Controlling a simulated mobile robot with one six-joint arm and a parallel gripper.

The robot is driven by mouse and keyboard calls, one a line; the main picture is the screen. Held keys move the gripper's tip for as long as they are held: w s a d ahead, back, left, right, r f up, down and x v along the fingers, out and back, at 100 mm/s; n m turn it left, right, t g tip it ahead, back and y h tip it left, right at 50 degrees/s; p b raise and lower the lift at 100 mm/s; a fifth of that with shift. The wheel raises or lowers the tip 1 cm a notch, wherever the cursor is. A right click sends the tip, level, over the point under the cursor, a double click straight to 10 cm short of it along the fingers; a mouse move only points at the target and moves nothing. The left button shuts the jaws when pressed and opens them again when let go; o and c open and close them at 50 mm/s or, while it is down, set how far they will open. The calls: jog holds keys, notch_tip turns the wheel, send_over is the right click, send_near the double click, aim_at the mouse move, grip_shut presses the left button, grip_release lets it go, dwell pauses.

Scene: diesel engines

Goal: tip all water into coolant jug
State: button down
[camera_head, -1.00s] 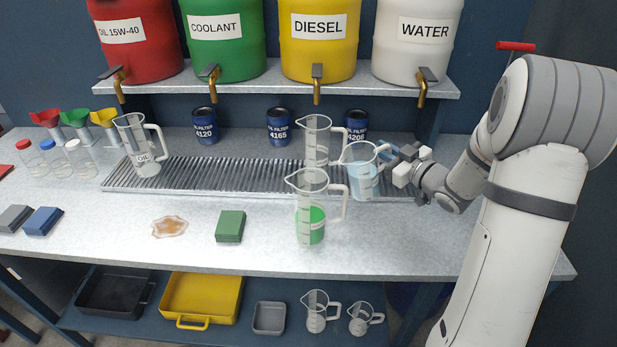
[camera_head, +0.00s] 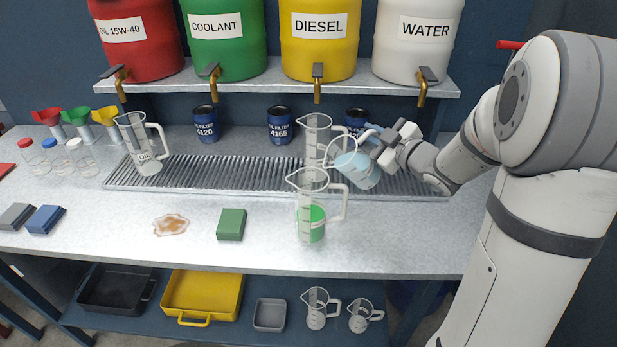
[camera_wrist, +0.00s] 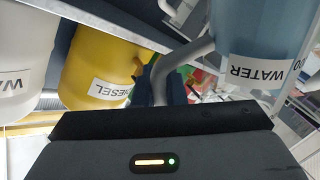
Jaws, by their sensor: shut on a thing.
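My gripper (camera_head: 385,140) is shut on the handle of the water jug (camera_head: 362,172), a clear jug with pale blue liquid. The jug is raised and tilted to the left, with its spout side toward the tall jugs. In the wrist view the water jug (camera_wrist: 262,45) shows its WATER label, and its handle (camera_wrist: 180,62) is between my fingers. The coolant jug (camera_head: 311,222), a clear jug with green liquid in its lower part, stands upright on the bench in front and to the left of the tilted jug. No stream of water is visible.
Another clear jug (camera_head: 313,140) stands upright on the drain grate (camera_head: 230,178) behind the coolant jug. The OIL jug (camera_head: 140,150) stands at the grate's left. A green sponge (camera_head: 231,224) and a brown spill (camera_head: 170,225) lie left on the bench.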

jog(key=shift+s+a+r+n+h, duration=0.15)
jog(key=shift+a+r+n, duration=0.15)
jog(key=shift+r+n, duration=0.25)
jog(key=shift+s+a+r+n+h, duration=0.15)
jog(key=shift+a+r+n, duration=0.25)
jog(key=shift+r, duration=0.2)
jog(key=shift+s+a+r+n, duration=0.15)
jog(key=shift+a+r+n, duration=0.1)
jog(key=shift+r+n, duration=0.3)
jog(key=shift+r, duration=0.15)
jog(key=shift+s+a+r+n+h, duration=0.15)
jog(key=shift+s+a+r+n, duration=0.1)
jog(key=shift+a+r+n, duration=0.3)
jog(key=shift+s+a+r+n+h, duration=0.15)
jog(key=shift+s+a+r+n, duration=0.1)
jog(key=shift+a+r+n, duration=0.25)
dwell(1.1)
jog(key=shift+s+a+r+n+b, duration=0.1)
jog(key=shift+a+r+n+b, duration=0.05)
jog(key=shift+r+n+b, duration=0.15)
jog(key=shift+s+a+r+n+h+b, duration=0.1)
jog(key=shift+s+a+r+n+b, duration=0.1)
jog(key=shift+a+b, duration=0.3)
jog(key=shift+s+a+r+n+h+b, duration=0.15)
jog(key=shift+s+a+n+b, duration=0.1)
jog(key=shift+a+b, duration=0.15)
jog(key=shift+s+a+r+n+h+b, duration=0.1)
jog(key=shift+s+a+r+n+b, duration=0.1)
jog(key=shift+a+b, duration=0.3)
dwell(0.6)
